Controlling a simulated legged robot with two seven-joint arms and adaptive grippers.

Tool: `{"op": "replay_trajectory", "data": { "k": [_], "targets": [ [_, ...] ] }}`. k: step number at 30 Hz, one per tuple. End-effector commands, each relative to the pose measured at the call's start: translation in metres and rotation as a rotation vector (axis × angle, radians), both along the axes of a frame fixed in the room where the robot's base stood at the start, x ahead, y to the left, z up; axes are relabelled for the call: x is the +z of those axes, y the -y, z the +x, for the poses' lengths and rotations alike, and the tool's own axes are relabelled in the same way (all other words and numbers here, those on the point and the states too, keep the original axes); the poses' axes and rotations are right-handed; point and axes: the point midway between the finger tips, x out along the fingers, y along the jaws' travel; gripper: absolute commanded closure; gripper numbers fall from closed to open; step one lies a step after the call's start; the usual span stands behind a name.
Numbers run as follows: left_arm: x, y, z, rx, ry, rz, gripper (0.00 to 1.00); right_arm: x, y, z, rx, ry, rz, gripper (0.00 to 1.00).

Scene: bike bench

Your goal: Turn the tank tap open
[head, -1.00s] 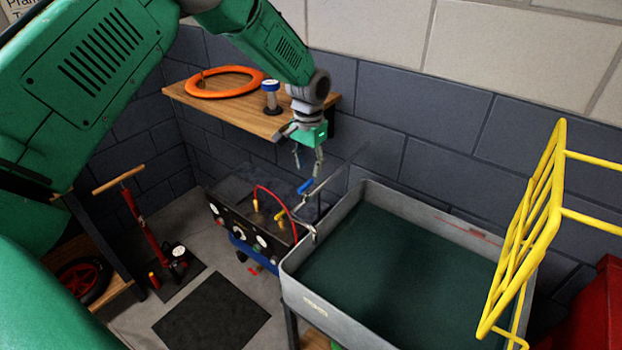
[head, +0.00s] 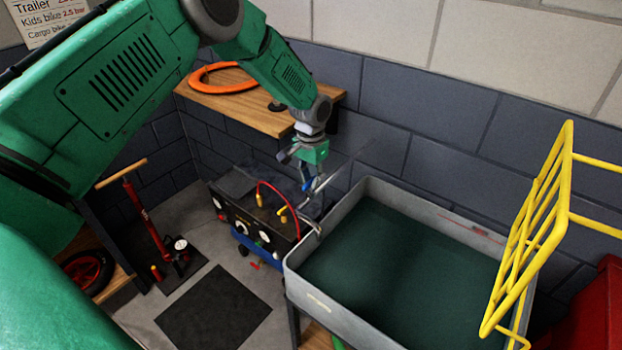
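The tank tap shows as a small blue lever (head: 306,185) on a thin grey pipe at the tank's back left corner. The tank (head: 322,301) is a grey open basin with a dark green inside. My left gripper (head: 314,184) points down right at the blue lever, its fingers partly covering it. Whether the fingers touch the lever or are closed on it is too small to tell. My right gripper is not in view.
A gauge panel (head: 235,217) with yellow valves and a red hose stands left of the tank. A wooden shelf (head: 235,109) with an orange ring (head: 205,84) is behind my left arm. A yellow rack (head: 530,235) rises at right. A red floor pump (head: 146,228) stands at left.

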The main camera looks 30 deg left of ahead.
Motion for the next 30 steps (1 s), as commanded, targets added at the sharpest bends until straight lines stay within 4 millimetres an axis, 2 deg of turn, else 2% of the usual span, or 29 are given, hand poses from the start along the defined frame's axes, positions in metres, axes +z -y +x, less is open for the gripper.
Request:
{"op": "replay_trajectory", "data": {
  "k": [8, 14, 30],
  "targets": [
    [-0.003, -0.001, -0.002, 0.032, -0.008, 0.012, 1.0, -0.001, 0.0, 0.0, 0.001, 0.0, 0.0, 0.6],
    [-0.004, -0.002, -0.003, 0.131, -0.01, 0.01, 1.0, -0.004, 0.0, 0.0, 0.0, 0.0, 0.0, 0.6],
    [-0.005, -0.002, -0.004, 0.622, -0.012, 0.012, 1.0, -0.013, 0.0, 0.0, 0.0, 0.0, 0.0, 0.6]
  ]
}}
